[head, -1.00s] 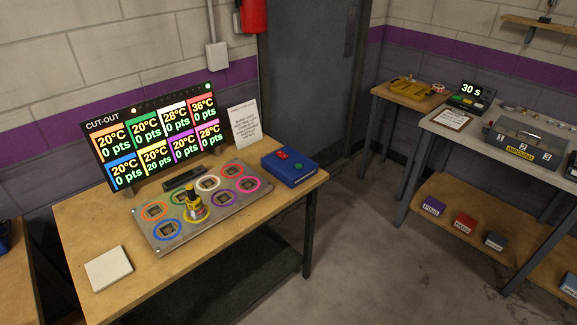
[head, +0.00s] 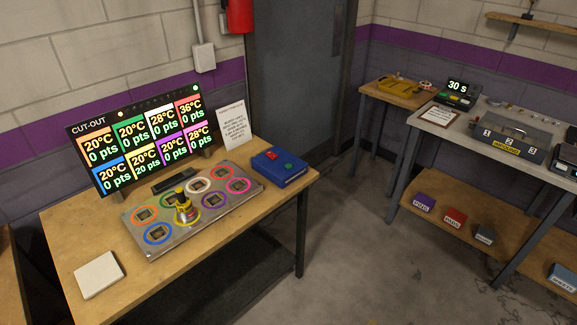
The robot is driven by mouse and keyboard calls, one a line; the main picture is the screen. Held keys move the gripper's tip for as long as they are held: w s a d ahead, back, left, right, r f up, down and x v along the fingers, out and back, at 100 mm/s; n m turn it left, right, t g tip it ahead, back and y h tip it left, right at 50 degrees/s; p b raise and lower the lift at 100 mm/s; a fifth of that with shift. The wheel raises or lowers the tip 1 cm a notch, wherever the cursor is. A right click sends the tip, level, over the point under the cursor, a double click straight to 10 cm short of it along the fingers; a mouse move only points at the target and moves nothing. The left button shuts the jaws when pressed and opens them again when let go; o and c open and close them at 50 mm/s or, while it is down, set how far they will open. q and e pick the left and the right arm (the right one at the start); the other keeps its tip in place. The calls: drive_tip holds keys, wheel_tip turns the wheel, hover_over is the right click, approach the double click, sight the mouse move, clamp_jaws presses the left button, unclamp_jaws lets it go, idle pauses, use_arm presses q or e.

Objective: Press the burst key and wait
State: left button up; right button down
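A small dark device with a lit "30 s" display (head: 457,86) and a green key (head: 455,97) stands on the far table. I cannot read which key is the burst key. The "CUT-OUT" board (head: 137,140) shows eight coloured panels with temperatures and points; the yellow panel reads 20 pts, the others 0 pts. Neither gripper is in view.
A grey plate (head: 188,243) with coloured rings holds a yellow object (head: 185,208) in its yellow ring. A white square (head: 99,275), a dark bar (head: 173,181) and a paper sign (head: 232,126) are on the bench. Open floor (head: 365,235) lies between bench and far table.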

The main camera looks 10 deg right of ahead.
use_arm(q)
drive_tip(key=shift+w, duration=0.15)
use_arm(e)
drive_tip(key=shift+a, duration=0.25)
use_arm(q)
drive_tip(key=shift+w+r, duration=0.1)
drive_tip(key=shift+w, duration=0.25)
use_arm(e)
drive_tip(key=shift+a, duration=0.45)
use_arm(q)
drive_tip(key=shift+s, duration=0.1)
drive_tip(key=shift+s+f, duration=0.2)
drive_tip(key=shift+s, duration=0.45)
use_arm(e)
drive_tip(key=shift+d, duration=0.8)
